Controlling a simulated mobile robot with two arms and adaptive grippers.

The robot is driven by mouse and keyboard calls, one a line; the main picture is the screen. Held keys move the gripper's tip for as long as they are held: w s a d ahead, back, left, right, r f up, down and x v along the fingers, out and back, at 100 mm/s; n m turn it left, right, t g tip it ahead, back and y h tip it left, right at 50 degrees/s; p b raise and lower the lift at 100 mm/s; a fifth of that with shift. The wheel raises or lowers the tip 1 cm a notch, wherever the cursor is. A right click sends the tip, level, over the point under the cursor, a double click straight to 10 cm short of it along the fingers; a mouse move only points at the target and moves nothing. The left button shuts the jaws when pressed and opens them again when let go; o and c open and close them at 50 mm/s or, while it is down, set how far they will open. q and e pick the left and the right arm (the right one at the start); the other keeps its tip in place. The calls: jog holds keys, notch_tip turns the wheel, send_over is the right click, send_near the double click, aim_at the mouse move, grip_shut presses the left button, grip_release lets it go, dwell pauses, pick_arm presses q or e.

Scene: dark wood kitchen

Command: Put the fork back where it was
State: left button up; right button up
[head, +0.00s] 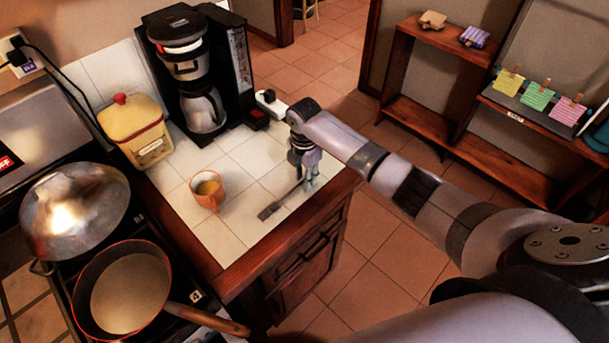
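A dark fork (270,210) is at the white tiled counter (238,227), near its front right edge. Its broad end points to the lower left and its thin handle runs up to my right gripper (309,181). The gripper points down over the counter corner, with its fingertips at the handle's far end. The fingers are small and partly hidden by the wrist, so I cannot tell whether they are closed on the handle. I also cannot tell whether the fork rests on the tiles or is slightly raised. My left gripper is not in view.
An orange mug (207,190) stands left of the fork. A coffee maker (199,75) and a yellow canister (135,132) stand behind it. A red-rimmed pan (128,293) and a domed metal lid (75,210) are on the stove at left. A wooden shelf (425,120) stands across the floor.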

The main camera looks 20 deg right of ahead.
jog(key=shift+r, duration=0.1)
notch_tip(320, 180, up, 12)
jog(key=b, duration=0.3)
jog(key=shift+s, duration=0.1)
dwell(0.5)
